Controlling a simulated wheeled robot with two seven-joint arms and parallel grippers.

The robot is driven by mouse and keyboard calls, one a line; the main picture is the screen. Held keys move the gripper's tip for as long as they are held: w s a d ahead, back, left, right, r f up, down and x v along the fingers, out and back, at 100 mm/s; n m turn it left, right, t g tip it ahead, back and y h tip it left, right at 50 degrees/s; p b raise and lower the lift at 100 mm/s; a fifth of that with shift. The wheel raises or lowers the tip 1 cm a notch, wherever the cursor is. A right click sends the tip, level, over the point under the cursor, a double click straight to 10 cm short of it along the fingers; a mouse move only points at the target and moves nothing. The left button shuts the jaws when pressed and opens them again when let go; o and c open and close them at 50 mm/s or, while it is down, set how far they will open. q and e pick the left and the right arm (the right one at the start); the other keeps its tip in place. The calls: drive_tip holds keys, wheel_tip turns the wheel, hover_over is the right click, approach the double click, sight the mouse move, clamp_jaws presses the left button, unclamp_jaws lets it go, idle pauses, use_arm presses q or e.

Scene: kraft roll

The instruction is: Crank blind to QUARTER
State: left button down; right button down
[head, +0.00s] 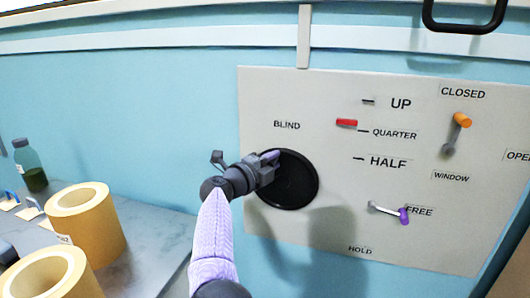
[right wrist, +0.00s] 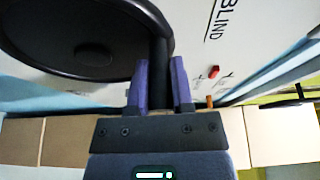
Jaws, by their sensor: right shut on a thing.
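The black round blind crank (head: 292,187) is on the pale panel under the word BLIND. My right gripper (head: 270,157) is at its upper left rim, and its purple fingers (right wrist: 160,85) are shut on the crank's dark handle (right wrist: 160,52). The red pointer (head: 346,122) sits between the UP mark and the QUARTER mark, closer to QUARTER and slightly above it. It also shows in the right wrist view (right wrist: 213,71). The gripper covers part of the crank. My left gripper is not in view.
On the panel (head: 330,225), an orange-tipped window lever (head: 462,120) is by CLOSED and a purple-tipped lever (head: 404,215) points at FREE. Tan rolls (head: 88,225) and a green bottle (head: 30,165) stand on the counter at left. A black bar handle (head: 470,25) is above.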

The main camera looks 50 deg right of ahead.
sight(312, 183)
drive_tip(key=s+m+p, duration=0.1)
drive_tip(key=p, duration=0.1)
drive_tip(key=s+d+m+y+p, duration=0.1)
drive_tip(key=m+p, duration=0.1)
drive_tip(key=p, duration=0.1)
drive_tip(key=s+m+y+p, duration=0.1)
drive_tip(key=s+m+p, duration=0.1)
drive_tip(key=shift+s+d+r+t, duration=0.1)
drive_tip(key=shift+d+r+t, duration=0.1)
drive_tip(key=shift+d+t, duration=0.2)
drive_tip(key=s+f+m+t+y+p, duration=0.1)
drive_tip(key=m+p, duration=0.1)
drive_tip(key=p, duration=0.2)
drive_tip(key=s+d+f+m+t+y+p, duration=0.1)
drive_tip(key=s+m+p, duration=0.1)
drive_tip(key=m+p, duration=0.1)
drive_tip(key=shift+d+f+p, duration=0.1)
drive_tip(key=shift+f+p, duration=0.2)
drive_tip(key=shift+p, duration=0.05)
drive_tip(key=shift+s+d+f+m+t+y+p, duration=0.2)
drive_tip(key=shift+s+f+m+t+y+p, duration=0.3)
drive_tip(key=shift+f+m+p, duration=0.45)
drive_tip(key=shift+s+f+p, duration=0.1)
drive_tip(key=shift+f+p, duration=0.15)
drive_tip(key=shift+p, duration=0.15)
drive_tip(key=shift+f, duration=0.1)
